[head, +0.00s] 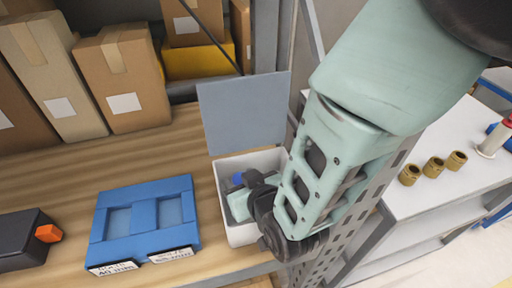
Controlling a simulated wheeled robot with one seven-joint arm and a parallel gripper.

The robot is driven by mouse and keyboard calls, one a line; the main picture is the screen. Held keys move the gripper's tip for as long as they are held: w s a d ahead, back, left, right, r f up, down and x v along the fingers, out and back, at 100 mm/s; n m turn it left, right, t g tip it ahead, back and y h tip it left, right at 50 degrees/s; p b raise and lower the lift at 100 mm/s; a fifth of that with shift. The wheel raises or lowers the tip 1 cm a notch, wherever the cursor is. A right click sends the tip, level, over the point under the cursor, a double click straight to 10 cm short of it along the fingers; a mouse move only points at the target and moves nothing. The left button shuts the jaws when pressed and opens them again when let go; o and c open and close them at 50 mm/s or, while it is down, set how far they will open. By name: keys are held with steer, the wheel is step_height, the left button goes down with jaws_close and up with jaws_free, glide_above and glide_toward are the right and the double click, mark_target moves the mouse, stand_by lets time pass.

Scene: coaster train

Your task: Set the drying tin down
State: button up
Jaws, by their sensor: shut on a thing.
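My gripper (243,201) is low over an open pale box (241,236) on the wooden bench, within its rim as seen from here. It is shut on the drying tin, but the hand and arm hide the grip and most of what is held. A small blue piece (238,178) shows just beyond the hand inside the box; I cannot tell whether it is part of the tin. I cannot see whether the tin touches the box floor. A grey panel (245,112) stands upright behind the box, like a raised lid.
A blue tray (146,248) with two recesses and labels lies left of the box. A dark thing with an orange part (48,233) is at far left. Cartons (122,80) stand behind. Three brass pieces (433,167) stand on a white table at right.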

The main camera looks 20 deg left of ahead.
steer(key=shift+s+d+f+b, duration=0.2)
steer(key=shift+f+b, duration=0.1)
steer(key=shift+f, duration=0.4)
steer(key=o, duration=0.8)
steer(key=shift+s+f, duration=0.1)
steer(key=shift+f, duration=0.05)
steer(key=shift+c, duration=0.2)
steer(key=shift+r+p, duration=0.7)
steer(key=shift+r, duration=0.05)
steer(key=p+v, duration=0.3)
steer(key=v, duration=0.8)
steer(key=shift+r+p, duration=0.4)
steer(key=shift+r, duration=0.15)
steer(key=shift+d, duration=0.2)
